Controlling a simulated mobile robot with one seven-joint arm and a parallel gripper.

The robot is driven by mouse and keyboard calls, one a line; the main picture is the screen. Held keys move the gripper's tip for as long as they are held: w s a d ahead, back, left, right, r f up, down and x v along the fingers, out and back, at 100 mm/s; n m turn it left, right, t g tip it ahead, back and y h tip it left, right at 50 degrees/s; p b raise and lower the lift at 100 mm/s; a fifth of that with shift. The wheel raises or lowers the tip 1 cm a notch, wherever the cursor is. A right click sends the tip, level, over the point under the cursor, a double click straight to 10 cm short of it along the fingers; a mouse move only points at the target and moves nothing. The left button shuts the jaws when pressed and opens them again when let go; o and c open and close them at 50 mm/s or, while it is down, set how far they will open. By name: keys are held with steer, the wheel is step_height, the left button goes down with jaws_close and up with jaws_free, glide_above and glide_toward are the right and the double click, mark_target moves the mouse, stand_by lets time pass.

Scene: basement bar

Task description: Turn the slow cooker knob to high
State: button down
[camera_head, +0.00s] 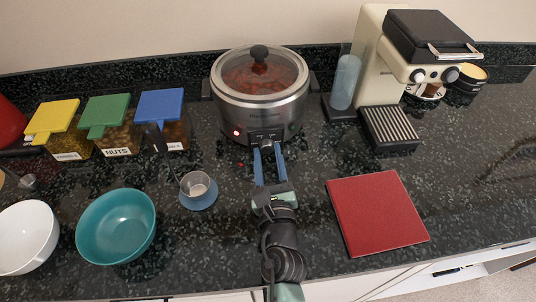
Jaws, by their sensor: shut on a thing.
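The slow cooker (261,92) stands at the back middle of the counter. It is a steel pot with a clear glass lid, a black lid handle and red-brown food inside. A red light (236,132) glows on its front left. My gripper (267,150) reaches the front control panel from below, with its two blue fingers at the panel. The fingers are shut on the knob (266,143), which is small and mostly hidden between the fingertips. The knob's setting is too small to read.
Jars with yellow, green and blue lids (161,104) stand at the left. A teal bowl (116,227), a white bowl (27,237) and a small cup (196,185) sit front left. A red book (377,212) lies right of my arm. A coffee machine (400,61) stands back right.

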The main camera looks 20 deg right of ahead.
steer(key=m+p, duration=0.1)
steer(key=m, duration=1)
steer(key=shift+d+m+p, duration=0.1)
steer(key=shift+m+p, duration=0.3)
steer(key=m, duration=0.5)
steer(key=shift+f, duration=0.1)
steer(key=m, duration=0.5)
steer(key=shift+d+f+m+p, duration=0.1)
steer(key=shift+m+p, duration=0.3)
steer(key=shift+c, duration=2.2)
jaws_free()
steer(key=shift+s, duration=0.15)
